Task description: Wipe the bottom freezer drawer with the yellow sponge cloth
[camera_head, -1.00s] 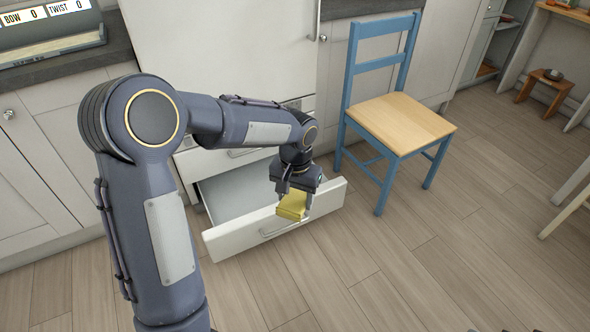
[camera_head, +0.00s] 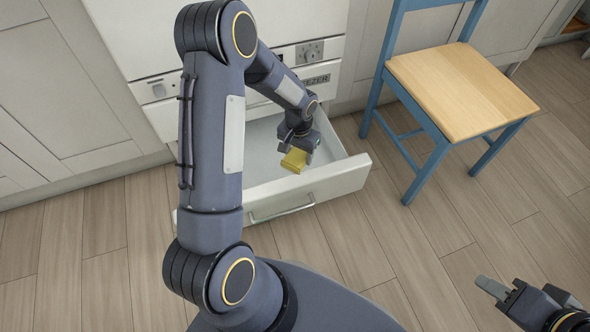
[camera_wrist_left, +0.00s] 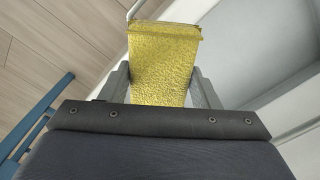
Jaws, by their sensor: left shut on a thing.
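The yellow sponge cloth (camera_head: 294,160) is held in my left gripper (camera_head: 297,152), which is shut on it. In the left wrist view the cloth (camera_wrist_left: 164,60) sits between the two fingers. The bottom freezer drawer (camera_head: 310,189) is pulled open, and its pale interior shows. The gripper and cloth are above the open drawer, near its front panel. I cannot tell whether the cloth touches the drawer. My right gripper (camera_head: 492,288) is low at the right, away from the drawer, and its fingers show only partly.
A blue chair (camera_head: 462,90) with a wooden seat stands right of the drawer, close to its right end. White cabinets (camera_head: 60,90) line the left. The wooden floor (camera_head: 390,235) in front of the drawer is clear.

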